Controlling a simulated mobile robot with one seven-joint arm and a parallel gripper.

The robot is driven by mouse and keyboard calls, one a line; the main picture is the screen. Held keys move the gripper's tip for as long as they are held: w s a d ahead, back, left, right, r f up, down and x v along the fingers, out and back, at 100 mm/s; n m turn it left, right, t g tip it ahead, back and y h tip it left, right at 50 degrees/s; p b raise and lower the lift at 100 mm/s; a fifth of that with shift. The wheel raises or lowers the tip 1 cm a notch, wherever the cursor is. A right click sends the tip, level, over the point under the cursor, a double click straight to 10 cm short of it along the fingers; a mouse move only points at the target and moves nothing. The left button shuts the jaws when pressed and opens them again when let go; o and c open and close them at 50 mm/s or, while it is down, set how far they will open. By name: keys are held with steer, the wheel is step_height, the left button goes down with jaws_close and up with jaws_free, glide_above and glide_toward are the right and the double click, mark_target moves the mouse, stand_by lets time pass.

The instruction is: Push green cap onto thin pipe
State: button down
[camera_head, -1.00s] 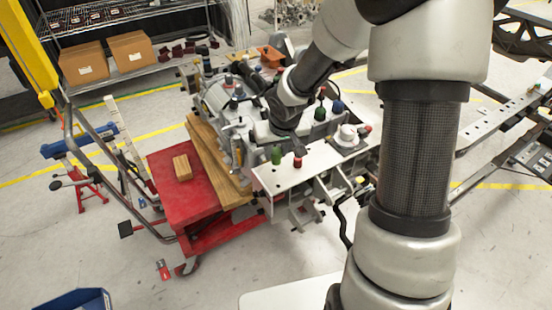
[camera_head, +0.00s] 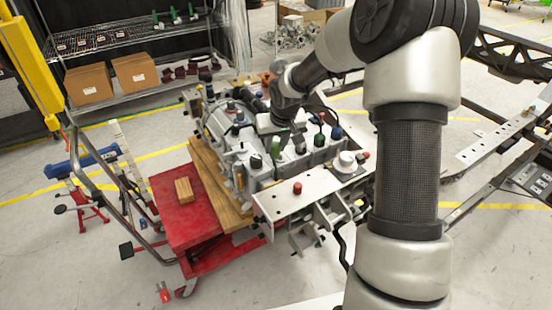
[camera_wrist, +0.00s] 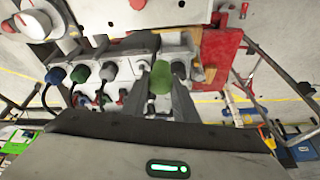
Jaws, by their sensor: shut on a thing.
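The green cap (camera_head: 275,148) is a small upright cylinder at my gripper (camera_head: 287,142), in front of the grey machine assembly (camera_head: 240,150). In the wrist view the green cap (camera_wrist: 160,78) sits between the two fingers of my gripper (camera_wrist: 161,88), which are shut on it. In the head view it appears above and behind the white plate (camera_head: 320,188). The thin pipe cannot be picked out for certain; the assembly's ports beyond the fingers are small and partly hidden by the cap and fingers.
A red cap (camera_head: 297,188) stands on the white plate. Another green cap (camera_head: 319,139) and a blue cap (camera_head: 337,132) are on the assembly near my gripper. A red cart (camera_head: 180,222) holds a wooden block (camera_head: 184,190). Open floor lies at the front left.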

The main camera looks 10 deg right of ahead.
steer(key=w+d, duration=0.1)
steer(key=w, duration=0.2)
steer(key=w+d+f+p, duration=0.1)
steer(key=w, duration=0.1)
steer(key=w+d, duration=0.1)
steer(key=w, duration=0.2)
steer(key=shift+w+d+f+p, duration=0.3)
steer(key=shift+p, duration=0.1)
steer(key=shift+f+b, duration=1.05)
steer(key=shift+f, duration=1.05)
steer(key=shift+b, duration=0.5)
steer(key=shift+f, duration=0.1)
steer(key=shift+f+b, duration=0.85)
steer(key=shift+f, duration=0.1)
steer(key=shift+f+b, duration=0.45)
steer(key=shift+f, duration=0.15)
